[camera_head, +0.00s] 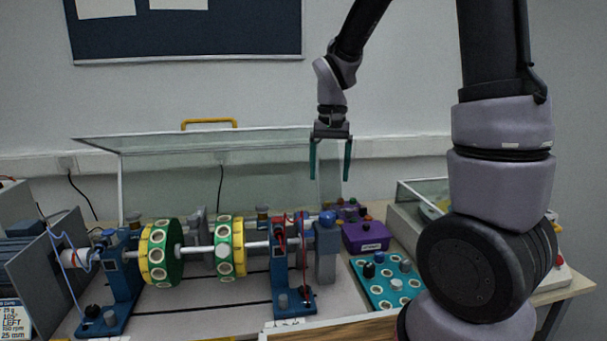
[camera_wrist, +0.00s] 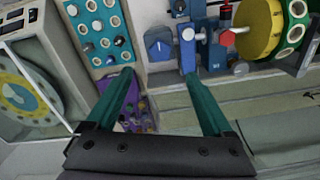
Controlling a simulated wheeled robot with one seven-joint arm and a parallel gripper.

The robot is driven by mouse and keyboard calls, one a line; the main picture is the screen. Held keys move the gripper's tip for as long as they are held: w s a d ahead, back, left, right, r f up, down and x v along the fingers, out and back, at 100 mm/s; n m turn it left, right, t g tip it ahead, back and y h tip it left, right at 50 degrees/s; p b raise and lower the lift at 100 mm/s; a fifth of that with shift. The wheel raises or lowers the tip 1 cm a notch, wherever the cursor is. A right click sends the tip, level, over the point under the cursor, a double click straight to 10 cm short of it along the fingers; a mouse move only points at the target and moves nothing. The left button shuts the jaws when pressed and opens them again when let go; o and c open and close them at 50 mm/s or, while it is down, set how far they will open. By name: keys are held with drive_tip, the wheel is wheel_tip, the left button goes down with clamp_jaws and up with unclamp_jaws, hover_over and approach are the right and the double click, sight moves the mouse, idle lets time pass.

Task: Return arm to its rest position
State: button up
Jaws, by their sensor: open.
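My gripper (camera_head: 330,162) hangs fingers down above the back right part of the bench, over the shaft rig's right end. Its two teal fingers are apart with nothing between them. In the wrist view the gripper (camera_wrist: 158,100) also shows open and empty, with the rig and boxes below it. The rig carries a shaft with two green and yellow discs, the left one (camera_head: 162,252) and the right one (camera_head: 231,248), between blue stands. My arm rises from the gripper to the top of the head view, and its large lower joint hides part of the bench at right.
A purple box (camera_head: 366,236) and a teal tray (camera_head: 388,283) with several round holders stand right of the rig. A clear guard (camera_head: 265,165) with a yellow handle (camera_head: 209,122) stands open behind it. A dial instrument (camera_wrist: 30,95) shows at left in the wrist view.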

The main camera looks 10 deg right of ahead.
drive_tip(key=s+d+r+t+y, duration=0.1)
drive_tip(key=s+d+r+t, duration=0.1)
drive_tip(key=s+r, duration=0.5)
drive_tip(key=s+d+r+m+t, duration=0.1)
drive_tip(key=s+d+r+t, duration=0.2)
drive_tip(key=s+r+t, duration=0.2)
wheel_tip(320, 180, up, 4)
drive_tip(key=s, duration=0.3)
drive_tip(key=shift+d+y, duration=0.2)
drive_tip(key=shift+y, duration=0.2)
drive_tip(key=shift+w+f, duration=0.1)
